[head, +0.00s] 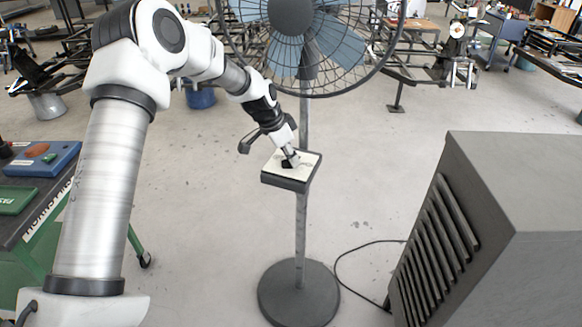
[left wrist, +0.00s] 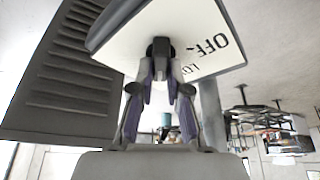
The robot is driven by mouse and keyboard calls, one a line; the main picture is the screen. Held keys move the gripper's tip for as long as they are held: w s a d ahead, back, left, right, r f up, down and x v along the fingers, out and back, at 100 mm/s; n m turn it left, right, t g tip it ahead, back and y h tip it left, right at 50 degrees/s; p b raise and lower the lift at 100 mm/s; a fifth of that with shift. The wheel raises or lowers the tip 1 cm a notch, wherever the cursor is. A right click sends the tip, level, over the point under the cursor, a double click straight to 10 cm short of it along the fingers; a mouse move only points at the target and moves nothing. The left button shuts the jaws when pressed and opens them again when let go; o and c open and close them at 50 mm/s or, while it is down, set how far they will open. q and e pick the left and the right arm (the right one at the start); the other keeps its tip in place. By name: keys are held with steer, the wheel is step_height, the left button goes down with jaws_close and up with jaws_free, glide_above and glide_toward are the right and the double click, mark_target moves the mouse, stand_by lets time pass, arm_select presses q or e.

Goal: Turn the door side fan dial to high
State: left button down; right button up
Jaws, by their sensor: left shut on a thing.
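The pedestal fan (head: 291,16) stands ahead of me, with a control box on its pole. The box's pale panel (head: 309,166) faces up. My left gripper (head: 289,156) reaches it from the upper left and is shut on the black dial (head: 286,164). In the left wrist view the fingertips (left wrist: 160,72) close on the dial (left wrist: 160,47) in front of the panel (left wrist: 130,52). The word OFF and part of LO show beside the dial. The other markings and the dial's exact pointing direction are hidden or too small to tell. My right gripper is not in view.
A large grey louvred cabinet (head: 515,180) stands at the right. A green-framed cart with trays (head: 45,158) is at the left. The fan's round base (head: 298,295) and a black cable (head: 350,258) are on the floor. Open floor surrounds the fan pole.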

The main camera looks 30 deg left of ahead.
arm_select(q)
steer(key=shift+s+f+m+g+h+b, duration=0.1)
steer(key=shift+m+g+h+b, duration=0.2)
steer(key=shift+m, duration=0.45)
steer(key=shift+f+m+g+h+b, duration=0.1)
steer(key=shift+m+g+b, duration=0.1)
steer(key=shift+m+b, duration=0.4)
steer(key=shift+r+m, duration=0.1)
steer(key=shift+m, duration=0.25)
steer(key=c, duration=1.1)
jaws_free()
steer(key=shift+c, duration=0.2)
steer(key=v, duration=1.2)
steer(key=shift+a, duration=0.1)
